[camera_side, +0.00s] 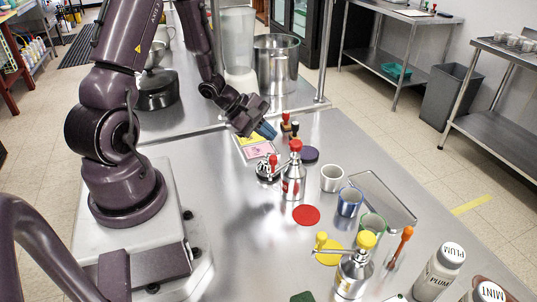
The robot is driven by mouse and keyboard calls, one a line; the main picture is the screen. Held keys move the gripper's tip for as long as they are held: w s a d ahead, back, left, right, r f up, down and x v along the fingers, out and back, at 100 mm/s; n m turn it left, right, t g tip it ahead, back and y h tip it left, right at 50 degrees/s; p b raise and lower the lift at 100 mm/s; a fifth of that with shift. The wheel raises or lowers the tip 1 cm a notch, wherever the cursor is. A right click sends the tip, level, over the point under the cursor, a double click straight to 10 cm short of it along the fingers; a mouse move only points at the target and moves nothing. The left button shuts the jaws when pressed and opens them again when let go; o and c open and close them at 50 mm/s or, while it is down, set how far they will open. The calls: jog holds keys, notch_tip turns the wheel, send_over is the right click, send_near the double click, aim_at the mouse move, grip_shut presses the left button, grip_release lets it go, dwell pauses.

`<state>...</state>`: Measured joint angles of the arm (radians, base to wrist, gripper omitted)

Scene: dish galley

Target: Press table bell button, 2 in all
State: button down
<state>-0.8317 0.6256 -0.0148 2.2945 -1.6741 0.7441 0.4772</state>
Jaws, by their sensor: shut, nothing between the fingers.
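A small silver domed thing on a dark base (264,173), which looks like the table bell, stands on the steel counter left of the red-topped dispenser. Its top is partly confused with the dispenser's red-tipped spout, so I cannot make out its button clearly. My gripper (266,131) has blue fingers, shut with nothing between them. It hangs tilted down, above and behind the bell in the picture, near the yellow and pink cards (257,147). It appears apart from the bell.
A silver dispenser with a red knob (293,180) stands close beside the bell. Small handled stamps (286,128) stand right of my gripper. Cups (332,178), a tray (384,203), a yellow-topped dispenser (354,272) and a red disc (306,215) occupy the counter's right and front.

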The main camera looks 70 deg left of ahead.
jog(key=shift+r, duration=1)
jog(key=s+d+r+m+g+y, duration=0.1)
jog(key=s+d+r+m+y, duration=0.1)
jog(key=s+d+r+m, duration=0.3)
jog(key=s+d+r+m+g+y, duration=0.1)
jog(key=s+d+r+m, duration=0.5)
jog(key=d+r+m, duration=0.5)
notch_tip(320, 180, up, 6)
jog(key=m, duration=0.6)
jog(key=shift+s+g+y, duration=0.2)
jog(key=shift+g+y, duration=0.2)
